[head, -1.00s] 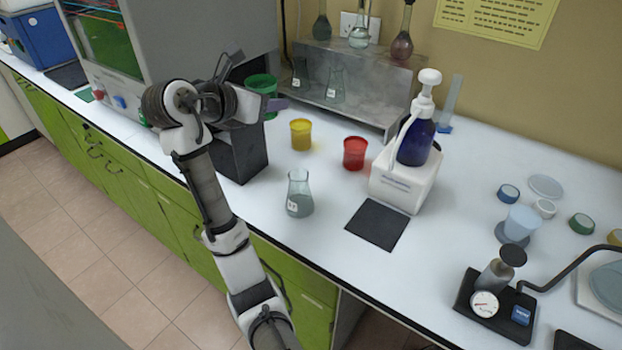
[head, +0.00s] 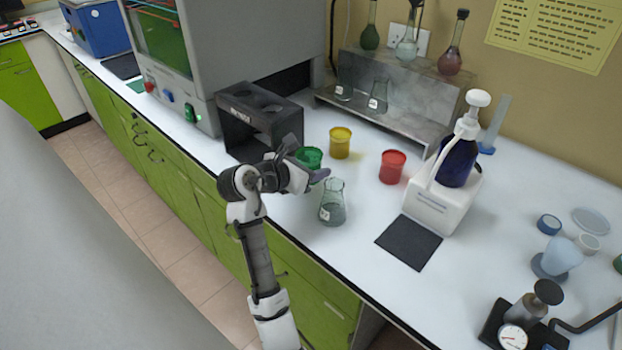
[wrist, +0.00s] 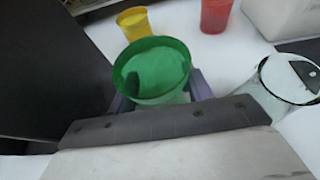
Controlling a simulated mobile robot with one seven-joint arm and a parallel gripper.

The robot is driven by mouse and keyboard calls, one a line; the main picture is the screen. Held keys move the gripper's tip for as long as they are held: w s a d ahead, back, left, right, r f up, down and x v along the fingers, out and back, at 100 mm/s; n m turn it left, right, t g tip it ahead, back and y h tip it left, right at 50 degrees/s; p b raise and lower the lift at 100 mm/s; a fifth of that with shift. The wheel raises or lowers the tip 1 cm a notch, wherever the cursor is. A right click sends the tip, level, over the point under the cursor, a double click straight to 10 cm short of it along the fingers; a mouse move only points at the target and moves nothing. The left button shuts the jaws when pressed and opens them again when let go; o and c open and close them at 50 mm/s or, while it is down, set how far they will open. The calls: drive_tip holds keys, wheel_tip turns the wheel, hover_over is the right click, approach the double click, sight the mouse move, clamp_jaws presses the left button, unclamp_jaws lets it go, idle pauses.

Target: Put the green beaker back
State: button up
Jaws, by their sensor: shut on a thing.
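The green beaker (head: 309,156) is between the fingers of my gripper (head: 312,172), which is shut on it. In the wrist view the green beaker (wrist: 152,72) looks upright, with its open rim facing the camera. In the head view my gripper partly covers it. It is at the left of the yellow beaker (head: 340,142) and behind the conical flask (head: 332,204). I cannot tell whether its base touches the counter. The red beaker (head: 392,167) stands farther right.
The flask (wrist: 290,82) is close at right in the wrist view. A metal shelf (head: 390,118) with flasks is behind. A white pump-bottle holder (head: 441,200) and dark mat (head: 409,243) are to the right.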

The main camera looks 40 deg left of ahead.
wheel_tip(320, 180, down, 4)
idle(0.4)
drive_tip(key=o, duration=1.1)
drive_tip(key=shift+f, duration=0.1)
